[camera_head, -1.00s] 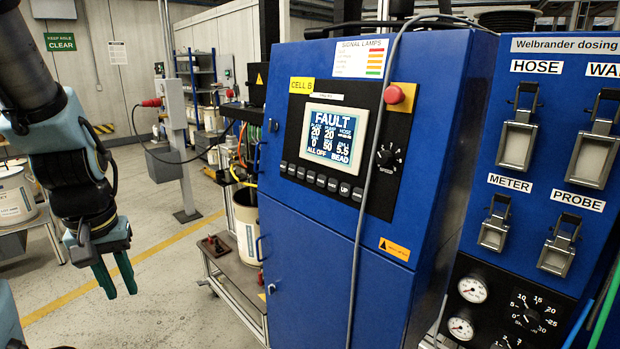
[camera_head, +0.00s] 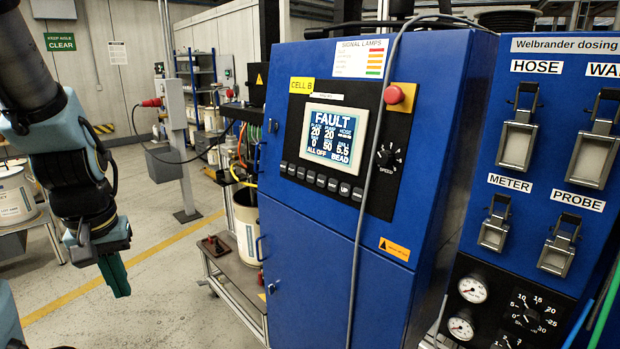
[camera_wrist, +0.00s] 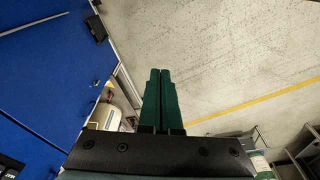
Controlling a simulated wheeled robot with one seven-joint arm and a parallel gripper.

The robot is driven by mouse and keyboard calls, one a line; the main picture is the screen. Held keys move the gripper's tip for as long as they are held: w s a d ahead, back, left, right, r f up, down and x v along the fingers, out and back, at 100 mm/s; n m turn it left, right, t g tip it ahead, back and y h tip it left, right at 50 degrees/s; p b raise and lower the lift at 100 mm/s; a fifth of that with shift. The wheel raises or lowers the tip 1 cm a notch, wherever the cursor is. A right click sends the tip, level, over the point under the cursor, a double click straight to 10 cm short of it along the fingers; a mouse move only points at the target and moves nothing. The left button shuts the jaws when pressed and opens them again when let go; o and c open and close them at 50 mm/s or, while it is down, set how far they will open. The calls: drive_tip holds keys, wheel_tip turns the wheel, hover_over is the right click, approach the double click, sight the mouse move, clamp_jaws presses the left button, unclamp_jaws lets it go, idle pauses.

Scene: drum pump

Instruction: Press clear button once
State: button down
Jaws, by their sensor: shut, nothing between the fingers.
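The blue cabinet (camera_head: 325,258) marked CELL B carries a black control panel. Its screen (camera_head: 334,137) reads FAULT, with numbers and the words ALL OFF and BEAD. A row of small dark buttons (camera_head: 321,181) runs below the screen; one reads UP, and the other labels are too small to read, so I cannot tell which is clear. My gripper (camera_head: 118,290) hangs at the left, pointing down, well apart from the panel. Its green fingers are shut and empty. In the wrist view the fingers (camera_wrist: 160,75) lie together over the floor, with the blue cabinet (camera_wrist: 50,60) at the left.
A red knob (camera_head: 393,95) and a speed dial (camera_head: 389,157) sit right of the screen. A grey cable (camera_head: 366,190) hangs down the cabinet front. A low cart (camera_head: 236,272) with a white bucket stands left of the cabinet. Open floor (camera_head: 160,262) lies between gripper and cart.

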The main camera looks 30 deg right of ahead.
sight(312, 177)
idle(0.4)
drive_tip(key=w+d+r+n+t+h+b, duration=0.1)
drive_tip(key=w+d+n+t+h+b, duration=0.1)
drive_tip(key=w+d+n, duration=0.55)
drive_tip(key=w+d+r+n+t+h+b, duration=0.1)
drive_tip(key=w+d+n+t+b, duration=0.2)
drive_tip(key=d, duration=0.7)
drive_tip(key=w+d+r+n+t+h+b, duration=0.1)
drive_tip(key=w+d+r+n+b, duration=0.1)
drive_tip(key=d+n, duration=0.6)
drive_tip(key=w+d+r+n+t+h+b, duration=0.1)
drive_tip(key=d+r+n+b, duration=0.1)
drive_tip(key=d+n, duration=0.6)
drive_tip(key=shift+w+d+r+h, duration=0.3)
drive_tip(key=shift+w+r, duration=0.05)
drive_tip(key=shift+r, duration=0.4)
drive_tip(key=shift+d, duration=0.1)
drive_tip(key=shift+w+d+f+p, duration=0.25)
drive_tip(key=shift+w+d+p, duration=0.15)
drive_tip(key=shift+d, duration=0.95)
drive_tip(key=shift+w+d+f+p, duration=0.35)
drive_tip(key=shift+d+p, duration=0.1)
drive_tip(key=shift+d, duration=0.95)
drive_tip(key=shift+w+d+f+p, duration=0.2)
drive_tip(key=shift+w+d+p, duration=0.2)
drive_tip(key=shift+d, duration=0.95)
drive_tip(key=shift+d, duration=0.15)
drive_tip(key=shift+d+f, duration=0.1)
drive_tip(key=shift+d, duration=0.15)
